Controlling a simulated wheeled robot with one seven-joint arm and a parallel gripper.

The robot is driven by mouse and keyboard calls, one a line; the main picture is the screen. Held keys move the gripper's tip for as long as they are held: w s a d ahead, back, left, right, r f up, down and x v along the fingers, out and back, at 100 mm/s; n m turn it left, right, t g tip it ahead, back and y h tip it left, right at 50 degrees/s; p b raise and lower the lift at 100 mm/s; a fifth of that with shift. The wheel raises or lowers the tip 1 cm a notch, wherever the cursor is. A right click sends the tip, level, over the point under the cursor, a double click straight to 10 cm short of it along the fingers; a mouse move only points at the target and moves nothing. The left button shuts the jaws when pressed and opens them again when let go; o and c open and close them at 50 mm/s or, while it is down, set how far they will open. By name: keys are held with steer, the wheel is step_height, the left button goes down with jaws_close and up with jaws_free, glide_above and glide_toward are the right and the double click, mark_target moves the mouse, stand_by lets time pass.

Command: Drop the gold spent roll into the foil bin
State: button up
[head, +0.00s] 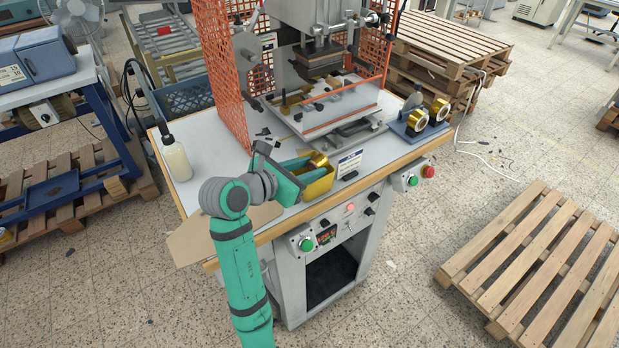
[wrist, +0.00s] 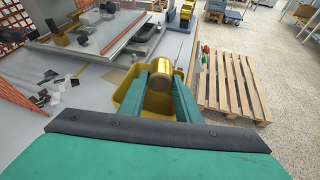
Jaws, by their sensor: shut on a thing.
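The gold spent roll (head: 318,159) is held between the teal fingers of my gripper (head: 306,166). In the wrist view the roll (wrist: 159,79) sits between the two fingertips (wrist: 161,82), with its round end showing. The foil bin is a small yellow open box (head: 319,188) at the front edge of the machine table. It also shows in the wrist view (wrist: 124,93), around and below the fingers. The roll is over the bin's opening; I cannot tell how far above its floor. The fingers hide much of the bin's inside.
A white label plate (head: 349,163) stands right beside the bin. The stamping press (head: 335,108) with its orange mesh guard (head: 222,75) is behind it. Two gold rolls on a grey-blue stand (head: 418,130) are to the right. A white bottle (head: 177,160) stands at the left.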

steer(key=o, duration=1.1)
steer(key=shift+a, duration=0.15)
steer(key=v, duration=1.1)
steer(key=shift+f, duration=0.1)
